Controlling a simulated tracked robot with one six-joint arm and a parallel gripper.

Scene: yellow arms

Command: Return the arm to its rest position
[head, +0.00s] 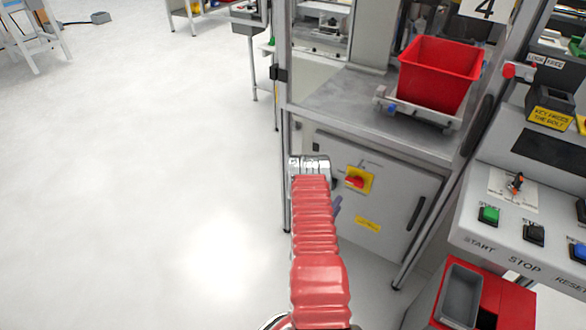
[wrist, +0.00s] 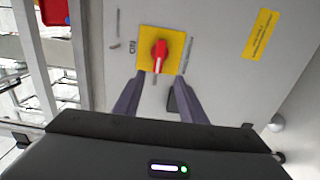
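My arm, in a ribbed red sleeve (head: 313,235), reaches forward from the bottom of the head view to a silver wrist part at its far end. It is extended toward the cabinet under the machine. In the wrist view my gripper (wrist: 159,74) shows two dark fingers, spread apart with nothing between them. Beyond the fingertips is a red rotary switch (wrist: 160,56) on a yellow plate, on the grey cabinet door. I cannot tell whether the fingertips touch the plate. In the head view the gripper is mostly hidden behind the arm.
The cabinet door (head: 390,200) and machine frame stand close on the right. A red bin (head: 438,75) sits on the machine's shelf. A control panel (head: 530,235) with START and STOP buttons is at the right edge. The floor (head: 140,180) on the left is clear.

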